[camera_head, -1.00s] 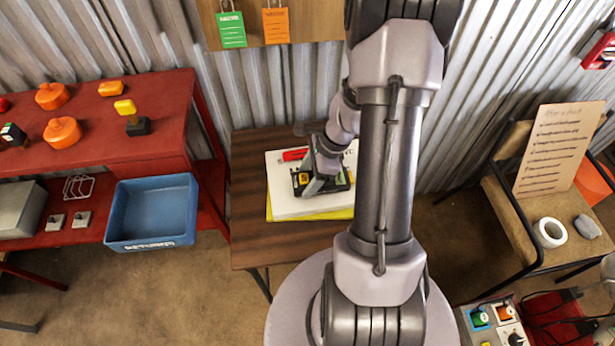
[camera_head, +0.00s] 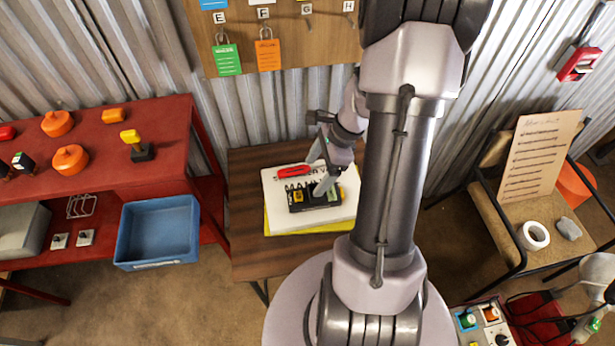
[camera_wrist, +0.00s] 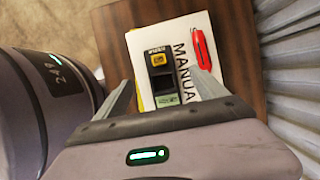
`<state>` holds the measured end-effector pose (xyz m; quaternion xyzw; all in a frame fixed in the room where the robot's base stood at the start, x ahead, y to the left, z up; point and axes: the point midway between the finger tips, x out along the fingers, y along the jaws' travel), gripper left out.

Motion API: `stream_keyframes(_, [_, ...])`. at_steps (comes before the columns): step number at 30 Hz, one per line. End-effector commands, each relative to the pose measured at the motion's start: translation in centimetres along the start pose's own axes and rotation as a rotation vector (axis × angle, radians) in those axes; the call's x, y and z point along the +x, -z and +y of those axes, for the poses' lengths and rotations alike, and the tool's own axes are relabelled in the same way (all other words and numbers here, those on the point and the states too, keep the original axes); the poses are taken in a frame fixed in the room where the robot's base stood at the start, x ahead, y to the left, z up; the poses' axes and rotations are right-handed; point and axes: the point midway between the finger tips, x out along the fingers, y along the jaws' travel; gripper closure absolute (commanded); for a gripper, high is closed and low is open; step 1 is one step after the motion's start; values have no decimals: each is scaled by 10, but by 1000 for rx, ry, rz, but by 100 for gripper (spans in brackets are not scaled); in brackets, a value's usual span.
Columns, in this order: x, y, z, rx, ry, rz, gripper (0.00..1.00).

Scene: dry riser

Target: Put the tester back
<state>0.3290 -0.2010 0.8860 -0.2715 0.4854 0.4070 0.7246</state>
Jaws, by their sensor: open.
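A black block-shaped device with a yellow square (camera_wrist: 160,58), which may be the tester, lies on a white manual (camera_wrist: 140,42). The head view shows the device (camera_head: 300,197) partly hidden by my gripper (camera_head: 324,172). In the wrist view my gripper (camera_wrist: 166,88) is open, with the device showing between its spread fingers and nothing held. How far the fingertips are above it is hard to tell. A red slim object (camera_wrist: 201,48) lies beside the device on the manual; it also shows in the head view (camera_head: 294,171).
The manual lies over something yellow on a brown wooden table (camera_head: 247,190). A pegboard with padlocks (camera_head: 320,45) is behind. A chair with a notice (camera_head: 540,155) stands right.

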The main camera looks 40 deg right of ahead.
Motion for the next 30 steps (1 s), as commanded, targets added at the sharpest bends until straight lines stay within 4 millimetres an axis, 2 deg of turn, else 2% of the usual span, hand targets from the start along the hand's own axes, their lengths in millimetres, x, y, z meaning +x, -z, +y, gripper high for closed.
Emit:
stream_keyframes(1, [-8,-1,0,1,1,0,19])
stream_keyframes(6, [-12,0,0,-1,0,0,19])
stream_keyframes(8, [-16,-7,0,-33,4,6,19])
stream_keyframes(11, [-43,-54,3,-250,30,44,19])
stream_keyframes(13, [-72,-108,19,-518,58,86,19])
stream_keyframes(15, [-99,-160,49,-821,92,131,19])
stream_keyframes(17, [-118,-196,82,-1073,127,168,19])
stream_keyframes(18, [-129,-213,104,-1229,152,191,19])
stream_keyframes(19, [-136,-223,120,-1335,171,207,19])
stream_keyframes(21, [-148,-237,151,-1541,216,238,19])
stream_keyframes(24, [-156,-245,178,-1724,260,267,19])
stream_keyframes(27, [-159,-246,187,-1791,277,279,19])
stream_keyframes(30, [-159,-246,188,-1796,278,281,19])
